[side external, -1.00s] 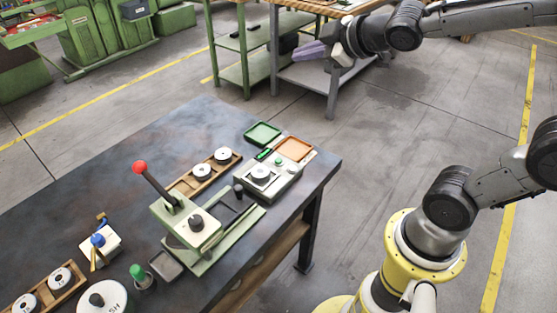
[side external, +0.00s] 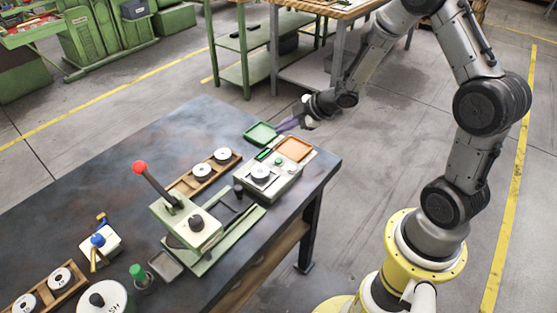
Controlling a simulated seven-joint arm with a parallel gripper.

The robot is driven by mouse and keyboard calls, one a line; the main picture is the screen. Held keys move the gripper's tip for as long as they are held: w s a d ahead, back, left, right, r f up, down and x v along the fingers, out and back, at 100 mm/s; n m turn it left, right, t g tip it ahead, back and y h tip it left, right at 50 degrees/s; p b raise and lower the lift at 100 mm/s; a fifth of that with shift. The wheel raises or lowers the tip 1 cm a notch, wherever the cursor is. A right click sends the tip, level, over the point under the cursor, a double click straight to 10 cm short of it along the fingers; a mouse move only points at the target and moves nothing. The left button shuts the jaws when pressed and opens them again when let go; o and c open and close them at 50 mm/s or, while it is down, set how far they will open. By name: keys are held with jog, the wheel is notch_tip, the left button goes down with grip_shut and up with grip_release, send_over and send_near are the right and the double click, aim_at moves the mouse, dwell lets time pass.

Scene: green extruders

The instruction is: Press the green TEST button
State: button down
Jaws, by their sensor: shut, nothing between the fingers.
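A pale test unit (side external: 270,178) stands near the right end of the dark table. A small round green button (side external: 278,161) sits on its upper face, behind a white disc (side external: 260,172); its lettering is too small to read. A green display (side external: 264,154) is just left of the button. My gripper (side external: 280,128), with purplish fingers, is shut and empty. In the picture it appears above the button, near the green tray, apart from the button. Its exact height over the table is hard to tell.
A green tray (side external: 261,133) and an orange tray (side external: 294,148) lie behind the unit. A lever press (side external: 194,221) with a red knob (side external: 140,167) stands to its left. A wooden rack (side external: 183,188) with white discs lies between. The table's far left is clear.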

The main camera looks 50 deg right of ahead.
dwell(0.3)
jog(key=shift+f, duration=4.35)
jog(key=shift+f, duration=0.1)
jog(key=shift+f, duration=0.3)
jog(key=shift+f, duration=0.4)
jog(key=shift+r, duration=0.8)
jog(key=shift+r, duration=0.1)
jog(key=shift+r, duration=2.4)
